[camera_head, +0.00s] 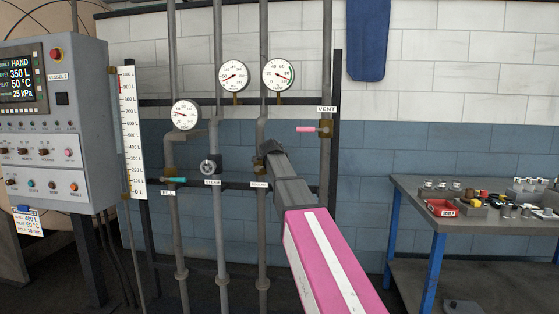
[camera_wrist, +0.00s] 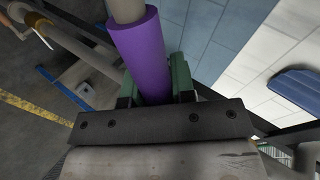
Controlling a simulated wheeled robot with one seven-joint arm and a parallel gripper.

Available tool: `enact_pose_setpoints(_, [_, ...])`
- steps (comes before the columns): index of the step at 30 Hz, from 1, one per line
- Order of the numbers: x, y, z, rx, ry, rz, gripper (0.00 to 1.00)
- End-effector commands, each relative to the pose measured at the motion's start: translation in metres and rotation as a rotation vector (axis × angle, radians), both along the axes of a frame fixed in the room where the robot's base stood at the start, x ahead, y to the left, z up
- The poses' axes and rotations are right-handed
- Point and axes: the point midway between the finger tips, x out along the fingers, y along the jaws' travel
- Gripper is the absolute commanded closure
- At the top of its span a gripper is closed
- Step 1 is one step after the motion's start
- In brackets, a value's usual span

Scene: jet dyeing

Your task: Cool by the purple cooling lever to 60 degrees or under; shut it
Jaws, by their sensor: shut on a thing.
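The purple cooling lever (camera_wrist: 138,45) shows in the wrist view as a thick purple handle between the two green fingers of my gripper (camera_wrist: 155,84), which is shut on it. I cannot tell how far the lever is turned. The control panel display (camera_head: 20,80) reads HAND, 350 L, 50 °C and 25 kPa.
A pink vent lever (camera_head: 306,129) is on the right pipe. Dial gauges (camera_head: 278,73) hang above. A workbench (camera_head: 437,222) with small parts stands at right.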

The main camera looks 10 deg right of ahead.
Motion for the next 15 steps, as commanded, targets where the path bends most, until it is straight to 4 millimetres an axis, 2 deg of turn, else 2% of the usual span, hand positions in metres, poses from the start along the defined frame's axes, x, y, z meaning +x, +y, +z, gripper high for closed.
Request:
enact_pose_setpoints(6, [-0.002, -0.003, -0.018, 0.144, -0.045, -0.001, 1.0])
enact_pose_setpoints(15, [-0.002, -0.002, -0.032, 0.255, -0.08, -0.001, 1.0])
